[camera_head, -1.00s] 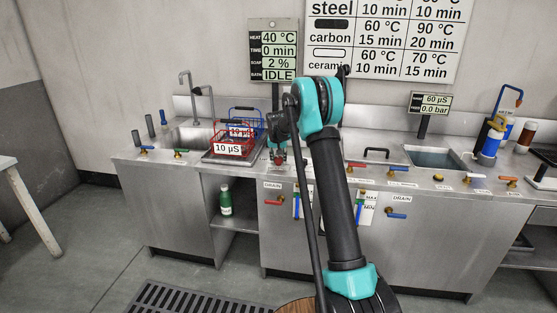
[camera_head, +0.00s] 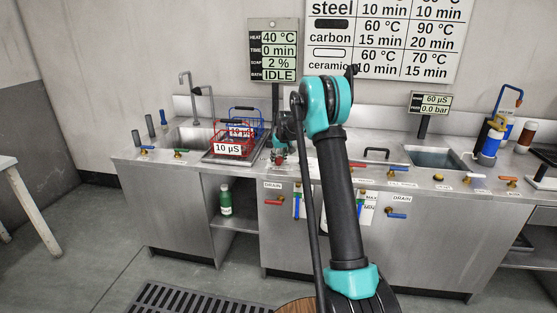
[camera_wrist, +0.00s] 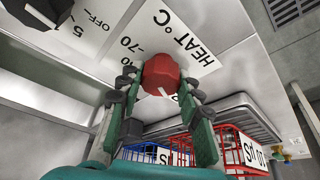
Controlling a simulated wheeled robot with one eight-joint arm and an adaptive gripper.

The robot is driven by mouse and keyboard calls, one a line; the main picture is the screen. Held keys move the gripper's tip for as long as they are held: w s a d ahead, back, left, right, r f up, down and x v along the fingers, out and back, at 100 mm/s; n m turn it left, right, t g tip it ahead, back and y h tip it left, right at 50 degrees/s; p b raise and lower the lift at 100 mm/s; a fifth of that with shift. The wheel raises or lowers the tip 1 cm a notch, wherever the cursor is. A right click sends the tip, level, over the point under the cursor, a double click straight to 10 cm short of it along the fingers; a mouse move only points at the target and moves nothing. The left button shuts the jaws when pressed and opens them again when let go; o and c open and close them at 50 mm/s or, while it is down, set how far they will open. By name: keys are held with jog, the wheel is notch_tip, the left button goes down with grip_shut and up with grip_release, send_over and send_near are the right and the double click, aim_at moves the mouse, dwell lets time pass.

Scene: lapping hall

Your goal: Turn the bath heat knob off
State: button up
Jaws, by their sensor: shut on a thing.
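The red heat knob (camera_wrist: 160,70) sits on the steel panel in the wrist view, beside a white label reading HEAT °C (camera_wrist: 185,38) with a 70 mark. A white pointer line shows on the knob. My gripper (camera_wrist: 163,84) has its green-padded fingers on either side of the knob and is shut on it. In the head view my gripper (camera_head: 280,157) is small at the counter, and the knob is hard to make out there. The wall display (camera_head: 273,52) reads 40 °C, 0 min, 2 % and IDLE.
A second, dark knob (camera_wrist: 40,10) with OFF and 5 marks is at the wrist view's upper left. A red wire basket (camera_head: 232,145) and a blue one (camera_head: 246,116) stand left of my gripper. A sink (camera_head: 190,138) lies farther left; a water-filled basin (camera_head: 437,158) is right.

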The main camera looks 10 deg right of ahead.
jog(key=shift+n+y, duration=0.5)
jog(key=shift+n, duration=0.8)
jog(key=o, duration=1.2)
jog(key=shift+c, duration=0.2)
jog(key=shift+r, duration=0.1)
jog(key=v, duration=1.2)
jog(key=shift+w+d, duration=0.1)
